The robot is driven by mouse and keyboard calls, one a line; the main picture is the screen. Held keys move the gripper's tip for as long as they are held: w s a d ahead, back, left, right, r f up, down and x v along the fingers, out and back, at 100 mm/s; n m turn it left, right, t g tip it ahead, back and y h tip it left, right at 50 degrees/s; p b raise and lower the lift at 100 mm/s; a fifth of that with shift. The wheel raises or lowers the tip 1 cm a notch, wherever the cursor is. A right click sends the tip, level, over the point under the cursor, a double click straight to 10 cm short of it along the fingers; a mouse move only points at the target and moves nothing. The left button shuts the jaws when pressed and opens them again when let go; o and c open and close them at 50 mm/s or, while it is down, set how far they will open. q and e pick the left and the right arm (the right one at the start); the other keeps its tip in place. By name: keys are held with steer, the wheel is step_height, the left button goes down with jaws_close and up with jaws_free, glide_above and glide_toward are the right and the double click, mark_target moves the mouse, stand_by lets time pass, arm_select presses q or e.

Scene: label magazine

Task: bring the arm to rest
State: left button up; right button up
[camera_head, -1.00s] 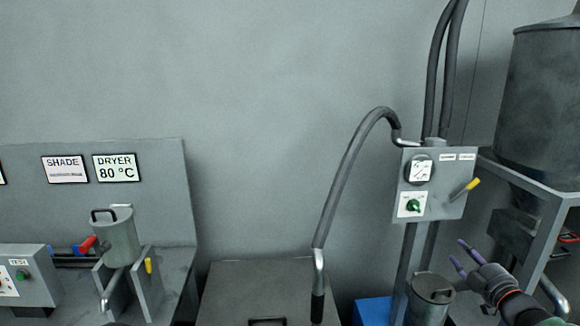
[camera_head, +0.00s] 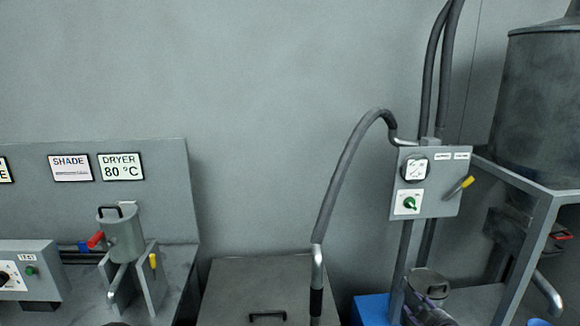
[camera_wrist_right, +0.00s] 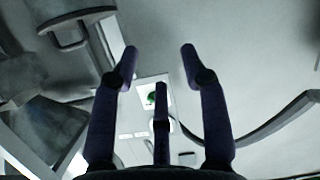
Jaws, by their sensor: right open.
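My left gripper is not in view.
A frame (camera_head: 524,250) carries a large tank (camera_head: 540,110) at right. A blue box (camera_head: 371,309) sits below.

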steer(key=s+a+f+m+g, duration=0.1)
steer(key=s+a+f+g, duration=0.15)
steer(key=a+f, duration=0.35)
steer(key=s+a+f+m+g+y, duration=0.15)
steer(key=s+a+f, duration=0.25)
steer(key=f, duration=0.4)
steer(key=s+a+f+m+g, duration=0.2)
steer(key=s+a+f, duration=0.25)
steer(key=f, duration=0.25)
steer(key=s+a+f+m+g, duration=0.1)
steer(key=s+a+f+g, duration=0.3)
steer(key=s, duration=0.7)
steer(key=s+a+f+m+g+p, duration=0.1)
steer(key=s+a+f+g, duration=0.3)
steer(key=s+a+f, duration=0.3)
steer(key=s+a+y, duration=0.1)
steer(key=s, duration=0.3)
steer(key=shift+s+a+m, duration=0.25)
steer(key=shift+s+m, duration=0.1)
steer(key=shift+s, duration=0.05)
